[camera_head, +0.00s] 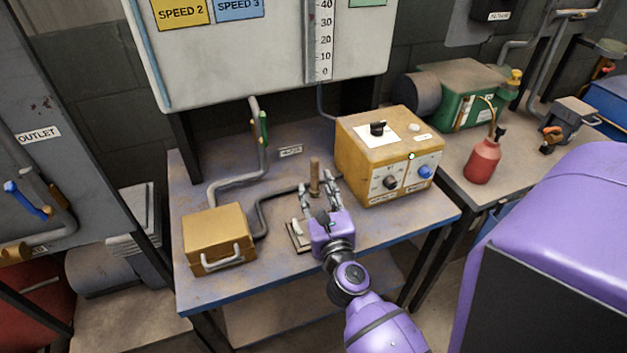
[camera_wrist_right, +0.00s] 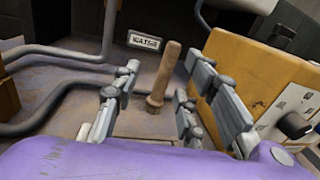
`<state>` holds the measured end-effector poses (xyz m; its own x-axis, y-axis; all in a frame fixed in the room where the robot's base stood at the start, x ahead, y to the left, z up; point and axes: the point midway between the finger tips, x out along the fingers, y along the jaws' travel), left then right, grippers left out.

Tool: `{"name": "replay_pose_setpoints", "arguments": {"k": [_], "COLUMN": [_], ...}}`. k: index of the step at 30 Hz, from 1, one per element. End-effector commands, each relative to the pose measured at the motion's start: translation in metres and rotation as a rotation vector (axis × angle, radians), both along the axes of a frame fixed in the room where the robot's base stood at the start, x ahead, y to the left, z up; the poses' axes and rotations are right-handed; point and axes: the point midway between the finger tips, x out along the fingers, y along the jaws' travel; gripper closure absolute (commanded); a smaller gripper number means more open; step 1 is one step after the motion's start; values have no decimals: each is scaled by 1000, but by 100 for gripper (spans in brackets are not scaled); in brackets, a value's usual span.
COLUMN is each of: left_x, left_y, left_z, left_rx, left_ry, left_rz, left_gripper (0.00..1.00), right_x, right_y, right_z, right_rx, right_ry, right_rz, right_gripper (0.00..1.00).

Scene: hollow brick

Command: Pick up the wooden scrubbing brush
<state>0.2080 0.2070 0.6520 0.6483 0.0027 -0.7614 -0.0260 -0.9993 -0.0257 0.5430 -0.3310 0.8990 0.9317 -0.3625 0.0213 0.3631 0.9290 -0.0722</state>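A brown wooden piece, which I take to be the scrubbing brush (camera_head: 314,178), stands upright on the blue-edged workbench (camera_head: 290,275). It also shows in the right wrist view (camera_wrist_right: 167,72) as a rounded handle, slightly tilted, with a wider collar low down. Bristles cannot be made out. My right gripper (camera_head: 319,187) is open, its two grey fingers apart on either side of the handle as pictured. In the wrist view (camera_wrist_right: 163,68) there are gaps between the handle and both fingers, and I see no grip. My left gripper is not in view.
A yellow control box (camera_head: 385,160) with knobs stands close right of my right gripper. A yellow case (camera_head: 218,237) and bent grey pipes (camera_head: 238,183) lie to the left. A small flat pale item (camera_head: 297,236) lies left of my wrist. A large panel (camera_head: 270,60) rises behind.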

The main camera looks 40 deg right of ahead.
Motion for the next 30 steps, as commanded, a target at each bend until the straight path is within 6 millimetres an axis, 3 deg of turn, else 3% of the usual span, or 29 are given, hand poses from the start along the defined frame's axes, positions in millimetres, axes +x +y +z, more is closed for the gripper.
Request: {"name": "replay_pose_setpoints", "arguments": {"k": [4, 20, 29, 30], "left_x": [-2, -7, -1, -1], "left_y": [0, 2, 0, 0], "left_z": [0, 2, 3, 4], "left_rx": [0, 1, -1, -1], "left_ry": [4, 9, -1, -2], "left_rz": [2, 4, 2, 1], "left_gripper": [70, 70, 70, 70], "right_x": [9, 68, 71, 71], "right_y": [-12, -42, -44, -44], "right_z": [-5, -9, -9, -9], "right_rx": [82, 77, 76, 76], "right_ry": [-10, -8, -7, -7], "right_rz": [-41, -39, -39, -39], "right_gripper": [61, 61, 61, 66]}}
